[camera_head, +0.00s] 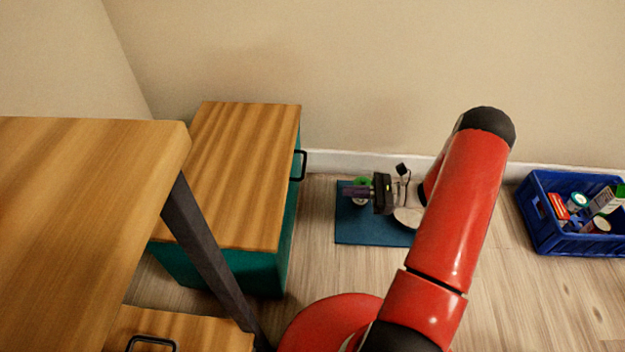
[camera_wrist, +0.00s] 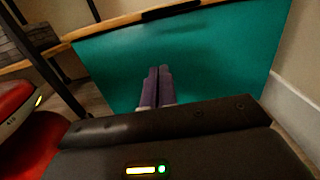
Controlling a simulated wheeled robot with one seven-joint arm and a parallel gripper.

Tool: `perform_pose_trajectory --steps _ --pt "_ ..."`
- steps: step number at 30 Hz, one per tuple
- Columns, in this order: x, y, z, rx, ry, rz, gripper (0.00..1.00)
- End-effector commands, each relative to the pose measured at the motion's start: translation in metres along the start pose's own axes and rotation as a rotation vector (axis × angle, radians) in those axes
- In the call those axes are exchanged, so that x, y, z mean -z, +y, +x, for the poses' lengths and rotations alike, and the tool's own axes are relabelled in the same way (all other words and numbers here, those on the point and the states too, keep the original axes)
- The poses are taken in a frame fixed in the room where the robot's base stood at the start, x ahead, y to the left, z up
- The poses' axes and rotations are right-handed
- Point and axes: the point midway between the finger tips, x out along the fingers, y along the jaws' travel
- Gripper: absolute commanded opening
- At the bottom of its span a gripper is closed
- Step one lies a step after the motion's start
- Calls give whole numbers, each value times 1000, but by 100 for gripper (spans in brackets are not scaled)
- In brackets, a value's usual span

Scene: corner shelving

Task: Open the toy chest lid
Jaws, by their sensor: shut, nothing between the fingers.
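The toy chest has a teal body (camera_head: 283,262) and a striped wooden lid (camera_head: 245,170), which lies flat and closed. A black handle (camera_head: 299,165) sticks out from the lid's right edge. My gripper (camera_head: 346,191) is to the right of the chest, apart from it, with its fingers pointing left at the teal side. In the wrist view, its purple fingers (camera_wrist: 158,72) are together and empty before the teal panel (camera_wrist: 190,60). The handle (camera_wrist: 170,10) shows above them at the lid's edge, near the top of that view.
A wooden table (camera_head: 80,200) with a dark leg (camera_head: 205,235) stands left, partly before the chest. Another wooden top (camera_head: 190,330) with a black handle is below. A blue mat (camera_head: 365,233) with small items lies under my gripper. A blue crate (camera_head: 570,243) stands right.

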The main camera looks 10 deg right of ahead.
Motion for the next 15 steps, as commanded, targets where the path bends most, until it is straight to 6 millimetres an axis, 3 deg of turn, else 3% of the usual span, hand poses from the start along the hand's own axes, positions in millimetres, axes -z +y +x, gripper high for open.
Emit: perform_pose_trajectory --steps 3,7,15 --pt "6 -2 1 19 -19 12 0" --pt "5 -2 16 16 -18 12 0" --pt "5 -2 72 12 -17 12 0"
